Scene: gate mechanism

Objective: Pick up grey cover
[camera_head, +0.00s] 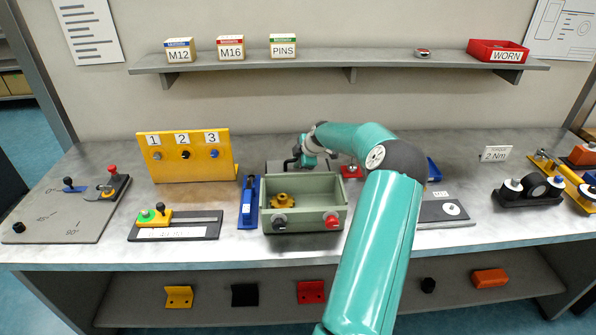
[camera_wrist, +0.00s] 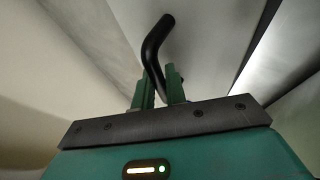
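The grey cover (camera_head: 277,167) lies behind the green box on the bench, partly hidden by the box and my arm. Its black bent handle (camera_head: 292,161) stands up at its side. In the wrist view the grey surface of the cover (camera_wrist: 205,45) fills the middle, with the black handle (camera_wrist: 153,48) rising from between my fingers. My gripper (camera_head: 306,160) is at the handle. Its green fingers (camera_wrist: 160,92) stand close on both sides of the handle and look shut on it. The exact contact is hard to see.
The open green box (camera_head: 305,240) with a yellow gear (camera_head: 282,200) stands in front of my gripper. A blue tool (camera_head: 249,203) is left of it. The yellow panel (camera_head: 185,157) is further left. A shelf (camera_head: 340,61) hangs on the wall behind.

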